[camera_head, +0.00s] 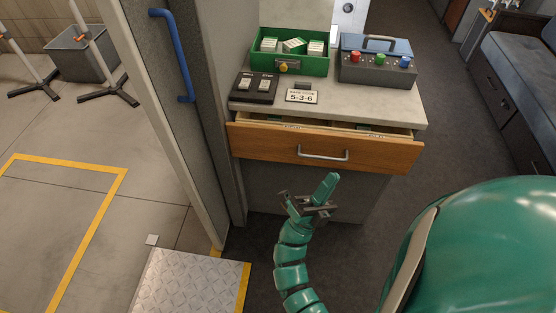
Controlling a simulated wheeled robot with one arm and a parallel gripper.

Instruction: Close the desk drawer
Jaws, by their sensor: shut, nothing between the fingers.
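The desk drawer (270,146) has a wooden front with a grey metal bar handle (322,154). It is pulled out a little below the desk top (390,112), and a narrow gap shows some contents inside. My gripper (327,187), at the end of a green segmented arm, is below the handle in the picture, in front of the desk's lower part. Its fingers are together with nothing between them. It appears apart from the drawer front, though the depth between them is hard to judge.
A green box (318,65), a grey case with coloured buttons (375,72), a switch box (254,88) and a number card (301,97) stand on the desk. An open door with a blue handle (186,98) is at left. A metal ramp (190,285) lies lower left.

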